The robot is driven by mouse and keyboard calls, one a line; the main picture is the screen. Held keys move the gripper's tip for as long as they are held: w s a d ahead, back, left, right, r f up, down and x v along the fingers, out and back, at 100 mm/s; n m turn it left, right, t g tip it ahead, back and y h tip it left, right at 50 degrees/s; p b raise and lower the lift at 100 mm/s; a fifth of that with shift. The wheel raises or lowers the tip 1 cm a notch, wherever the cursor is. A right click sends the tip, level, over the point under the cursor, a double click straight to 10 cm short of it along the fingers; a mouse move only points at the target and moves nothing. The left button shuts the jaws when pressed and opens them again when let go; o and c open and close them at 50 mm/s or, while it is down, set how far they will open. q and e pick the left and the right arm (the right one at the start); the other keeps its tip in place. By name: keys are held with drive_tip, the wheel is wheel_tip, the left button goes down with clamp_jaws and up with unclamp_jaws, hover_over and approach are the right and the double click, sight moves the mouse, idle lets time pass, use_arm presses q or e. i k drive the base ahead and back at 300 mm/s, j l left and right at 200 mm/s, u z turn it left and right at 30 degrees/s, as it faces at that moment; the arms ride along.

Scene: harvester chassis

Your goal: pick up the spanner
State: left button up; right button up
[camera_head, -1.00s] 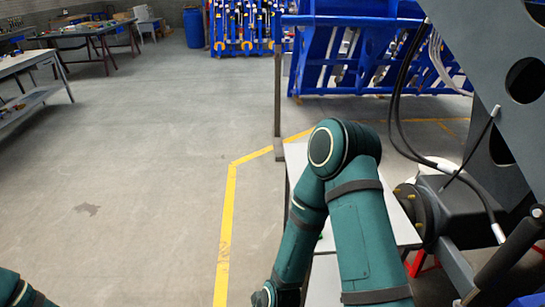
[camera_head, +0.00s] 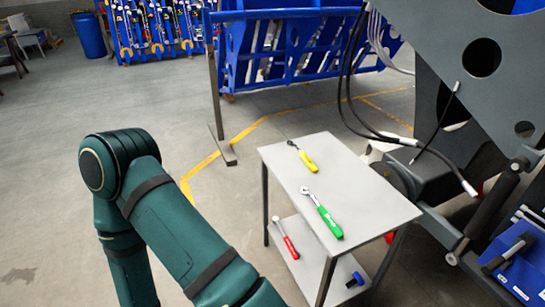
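Several hand tools are on a small grey two-level cart (camera_head: 385,198). A green-handled tool with a silver head (camera_head: 323,213), spanner- or ratchet-like, lies on the top in the middle. A yellow-handled tool with a dark head (camera_head: 302,156) lies farther back on the top. A red-handled tool with a silver head (camera_head: 285,238) lies on the lower shelf. I cannot tell for certain which one is the spanner. One of my green arms shows at the left and lower middle, clear of the tools. Neither gripper is in view.
A blue-handled tool (camera_head: 355,280) is on the lower shelf. The grey harvester chassis (camera_head: 450,65) with hanging black cables stands close right of the cart. A blue rack (camera_head: 290,45) and a thin post (camera_head: 216,95) stand behind. The floor to the left is open.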

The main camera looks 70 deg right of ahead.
sight(305, 158)
drive_tip(key=i+l+z, duration=0.1)
drive_tip(key=i+z, duration=0.2)
drive_tip(key=z, duration=0.15)
drive_tip(key=i+z, duration=0.25)
drive_tip(key=z, duration=0.2)
drive_tip(key=i+z, duration=0.4)
drive_tip(key=i+l+z, duration=0.15)
drive_tip(key=i+z, duration=0.25)
drive_tip(key=i+l+z, duration=0.1)
drive_tip(key=i+z, duration=0.35)
drive_tip(key=i+j+z, duration=0.1)
drive_tip(key=i+z, duration=0.65)
drive_tip(key=k, duration=0.05)
